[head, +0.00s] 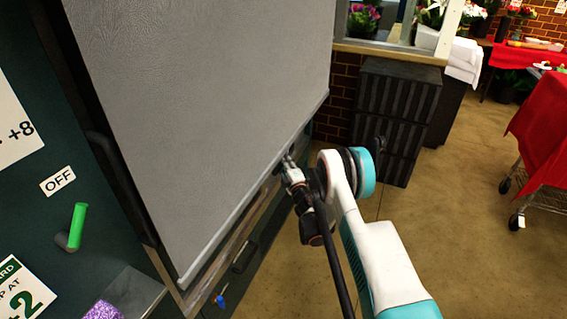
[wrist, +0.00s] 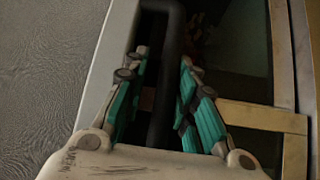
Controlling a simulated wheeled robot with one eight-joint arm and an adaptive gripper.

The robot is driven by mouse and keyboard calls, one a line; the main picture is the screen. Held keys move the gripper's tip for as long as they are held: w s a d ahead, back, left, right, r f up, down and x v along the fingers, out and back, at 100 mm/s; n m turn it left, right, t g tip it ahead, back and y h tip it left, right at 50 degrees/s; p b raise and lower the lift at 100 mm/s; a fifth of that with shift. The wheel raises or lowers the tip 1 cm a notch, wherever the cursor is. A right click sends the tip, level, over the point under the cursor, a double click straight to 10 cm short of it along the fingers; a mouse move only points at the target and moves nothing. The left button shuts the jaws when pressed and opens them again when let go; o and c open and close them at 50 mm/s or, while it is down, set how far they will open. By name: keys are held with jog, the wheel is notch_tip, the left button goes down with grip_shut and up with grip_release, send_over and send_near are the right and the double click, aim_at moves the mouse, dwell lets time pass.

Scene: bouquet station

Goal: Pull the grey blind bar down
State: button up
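The grey blind (head: 200,100) hangs over a dark cabinet front. Its lighter grey bar (head: 240,208) runs along the lower edge, and it also shows as a pale strip in the wrist view (wrist: 108,72). My gripper (head: 288,163) is close to the bar, towards its far end. In the wrist view my gripper's teal fingers (wrist: 163,75) stand apart on either side of a dark handle (wrist: 163,105), just right of the pale bar. A gap shows between the left finger and the handle. Contact on the right side is unclear.
A green lever (head: 77,225) and an OFF label (head: 58,181) are on the panel at left. A black drawer unit (head: 395,110) stands behind my arm. A cart with red cloth (head: 545,130) is at right. The floor (head: 450,240) between is clear.

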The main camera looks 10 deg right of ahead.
aim_at(283, 146)
notch_tip(283, 146, up, 9)
jog(key=shift+r, duration=0.2)
dwell(0.4)
